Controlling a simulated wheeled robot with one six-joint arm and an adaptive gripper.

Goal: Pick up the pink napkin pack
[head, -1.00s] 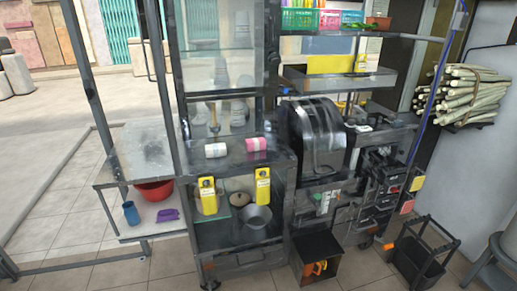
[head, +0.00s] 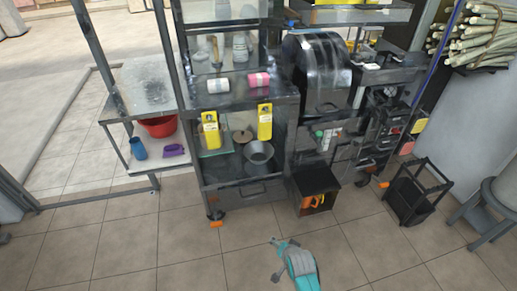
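The pink napkin pack (head: 259,80), pink with pale bands, lies on the dark counter (head: 232,97) of the press stand in the head view. A white roll-like pack (head: 218,86) lies just left of it. My gripper (head: 276,260) shows small at the bottom of the head view, at the end of a teal and grey part of my arm. It is low in the picture, well apart from the pack. Its grey fingers look spread, with nothing between them.
The dark press drum (head: 318,75) stands right of the pack. A metal pot (head: 258,152) is on the shelf below. A black open box (head: 315,188) stands at the stand's foot. The tiled floor in front is clear.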

